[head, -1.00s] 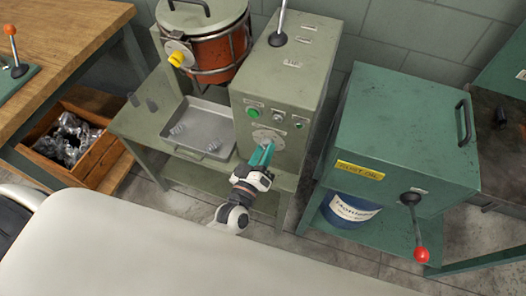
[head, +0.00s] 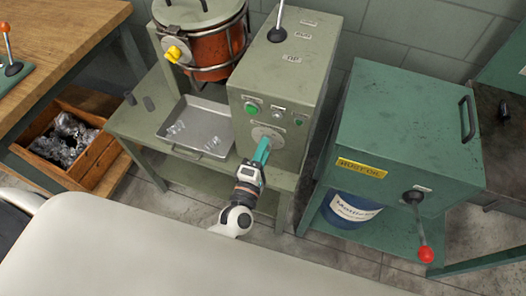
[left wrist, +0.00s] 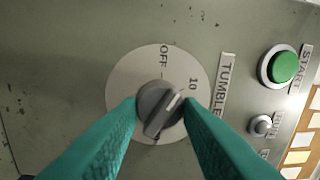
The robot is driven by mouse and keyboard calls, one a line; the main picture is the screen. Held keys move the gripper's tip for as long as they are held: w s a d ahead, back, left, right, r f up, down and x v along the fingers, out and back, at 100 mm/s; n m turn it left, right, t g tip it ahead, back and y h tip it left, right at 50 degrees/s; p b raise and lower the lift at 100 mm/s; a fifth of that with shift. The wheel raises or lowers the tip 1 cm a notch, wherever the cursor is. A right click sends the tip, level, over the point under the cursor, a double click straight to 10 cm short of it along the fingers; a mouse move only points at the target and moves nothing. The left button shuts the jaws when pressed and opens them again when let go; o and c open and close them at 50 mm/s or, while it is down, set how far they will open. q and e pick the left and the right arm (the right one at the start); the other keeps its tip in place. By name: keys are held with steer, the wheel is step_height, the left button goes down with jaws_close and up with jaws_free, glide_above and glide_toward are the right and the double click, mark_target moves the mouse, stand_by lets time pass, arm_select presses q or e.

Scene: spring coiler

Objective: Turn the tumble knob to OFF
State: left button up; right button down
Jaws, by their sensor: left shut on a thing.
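The tumble knob (left wrist: 158,110) is a dark grey round knob with a raised grip bar and a white pointer line. It sits on a pale round dial (left wrist: 122,85) marked OFF and 10, with a TUMBLE label beside it. The pointer line aims up and right, toward the 10 mark. My left gripper (left wrist: 160,118) has its teal fingers on both sides of the knob, shut on it. In the head view the left gripper (head: 262,148) reaches the dial on the green machine's front and hides the knob. My right gripper is not in view.
The green START button (left wrist: 283,67) and a small grey button (left wrist: 261,125) are right of the dial. A metal tray (head: 190,138) lies left of the machine (head: 290,65). A green rust oil cabinet (head: 400,130) with a red-tipped lever (head: 420,230) stands to the right.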

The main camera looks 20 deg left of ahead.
arm_select(q)
steer(key=n+b, duration=0.1)
steer(key=n, duration=0.5)
steer(key=shift+y, duration=0.3)
steer(key=shift+b, duration=0.3)
steer(key=o, duration=1)
steer(key=shift+c, duration=0.2)
steer(key=s+b, duration=0.2)
steer(key=s, duration=1)
steer(key=shift+f, duration=0.3)
